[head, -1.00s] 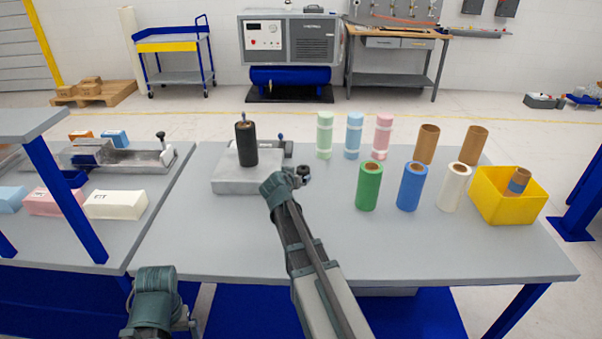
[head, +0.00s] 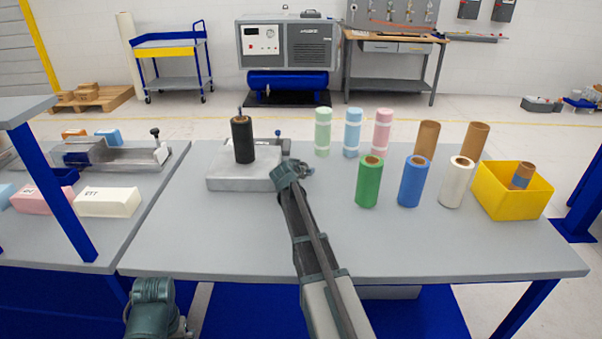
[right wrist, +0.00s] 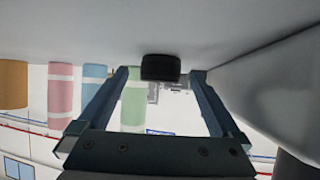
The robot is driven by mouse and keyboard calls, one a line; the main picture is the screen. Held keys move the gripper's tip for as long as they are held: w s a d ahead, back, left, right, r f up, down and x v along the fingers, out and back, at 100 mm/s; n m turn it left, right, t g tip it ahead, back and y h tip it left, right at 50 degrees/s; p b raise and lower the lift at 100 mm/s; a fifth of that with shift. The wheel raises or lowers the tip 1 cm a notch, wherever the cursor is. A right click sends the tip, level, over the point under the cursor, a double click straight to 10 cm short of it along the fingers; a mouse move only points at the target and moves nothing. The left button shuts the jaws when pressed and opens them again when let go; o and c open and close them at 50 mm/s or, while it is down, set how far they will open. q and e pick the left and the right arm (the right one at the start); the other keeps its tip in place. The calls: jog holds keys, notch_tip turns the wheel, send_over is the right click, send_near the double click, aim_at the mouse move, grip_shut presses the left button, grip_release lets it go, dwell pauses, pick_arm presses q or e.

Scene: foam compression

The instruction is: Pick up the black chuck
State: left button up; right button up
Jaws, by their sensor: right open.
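The black chuck (right wrist: 160,67) shows in the right wrist view as a short dark cylinder standing on the grey table, which appears upside down there. It lies between and just beyond the fingertips of my right gripper (right wrist: 158,74), which is open and empty. In the head view my right gripper (head: 303,170) is low over the table, just right of the grey block. The chuck is mostly hidden there beside the gripper. My left arm shows at the bottom left of the head view; its jaws are out of sight.
A black roll (head: 242,139) stands upright on the grey block (head: 238,180). Green, blue and white rolls (head: 412,182) stand to the right, with pastel and brown rolls behind. A yellow bin (head: 510,200) is at far right. The front of the table is clear.

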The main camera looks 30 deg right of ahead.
jog(key=shift+x, duration=0.9)
pick_arm(q)
jog(key=shift+f, duration=0.45)
pick_arm(e)
jog(key=shift+a, duration=0.1)
jog(key=c, duration=1.5)
pick_arm(q)
jog(key=shift+r, duration=0.15)
pick_arm(e)
jog(key=shift+r, duration=0.15)
jog(key=shift+r+p, duration=0.55)
notch_tip(320, 180, up, 3)
jog(key=p, duration=0.3)
pick_arm(q)
notch_tip(320, 180, up, 5)
jog(key=shift+f+p, duration=0.1)
jog(key=shift+p, duration=0.2)
pick_arm(e)
jog(key=s+a, duration=0.3)
jog(key=s, duration=0.1)
jog(key=s+a, duration=0.3)
jog(key=s, duration=0.1)
jog(key=s+a, duration=0.3)
jog(key=s, duration=0.1)
jog(key=shift+s+a+r, duration=0.35)
jog(key=shift+s, duration=0.05)
